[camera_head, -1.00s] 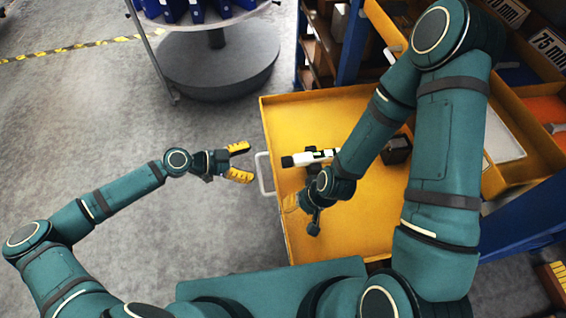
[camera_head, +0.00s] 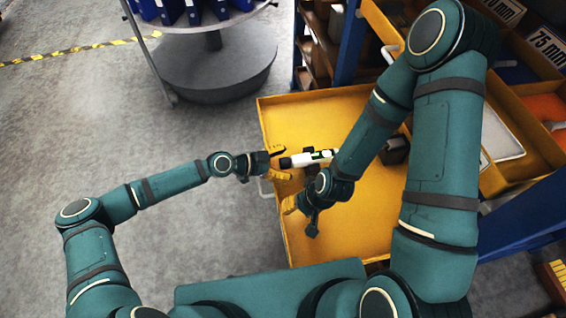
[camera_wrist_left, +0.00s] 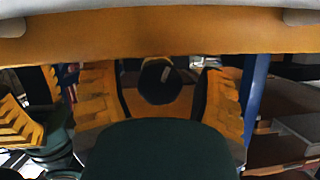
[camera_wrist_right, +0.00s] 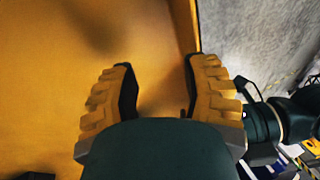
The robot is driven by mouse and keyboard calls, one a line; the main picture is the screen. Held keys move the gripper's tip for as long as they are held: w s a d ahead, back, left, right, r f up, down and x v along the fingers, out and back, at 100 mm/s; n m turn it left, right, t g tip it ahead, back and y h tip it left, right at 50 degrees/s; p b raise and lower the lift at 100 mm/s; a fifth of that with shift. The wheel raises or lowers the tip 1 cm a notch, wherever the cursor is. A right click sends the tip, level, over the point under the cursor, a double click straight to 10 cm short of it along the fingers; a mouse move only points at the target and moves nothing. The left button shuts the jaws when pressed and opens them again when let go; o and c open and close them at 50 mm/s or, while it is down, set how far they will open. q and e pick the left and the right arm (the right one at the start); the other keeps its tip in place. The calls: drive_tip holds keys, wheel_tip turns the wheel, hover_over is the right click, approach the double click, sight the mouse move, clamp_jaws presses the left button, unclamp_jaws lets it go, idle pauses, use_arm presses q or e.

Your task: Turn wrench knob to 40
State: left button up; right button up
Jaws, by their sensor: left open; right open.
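The torque wrench (camera_head: 312,158) has a white body with a black end knob. It lies across the yellow drawer (camera_head: 290,112), its black knob (camera_head: 285,162) pointing left. My left gripper (camera_head: 279,163) is open at the drawer's left edge, with its fingers either side of the knob end. In the left wrist view the dark round knob (camera_wrist_left: 159,82) shows between the open fingers; I cannot tell if they touch it. My right gripper (camera_head: 292,207) is open and empty, below the wrench near the drawer's left wall. My right arm hides part of the wrench.
A dark block (camera_head: 395,150) is in the drawer, right of my right forearm. Open bins (camera_head: 545,105) and a blue shelf post (camera_head: 348,45) stand at the right and back. A round grey stand (camera_head: 215,75) is at the back left. The floor at the left is clear.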

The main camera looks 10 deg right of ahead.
use_arm(q)
drive_tip(key=shift+c, duration=0.2)
drive_tip(key=c, duration=1.2)
drive_tip(key=shift+o, duration=0.2)
drive_tip(key=shift+n+g, duration=0.9)
drive_tip(key=shift+n, duration=0.3)
drive_tip(key=shift+n+g, duration=0.7)
drive_tip(key=shift+n, duration=0.3)
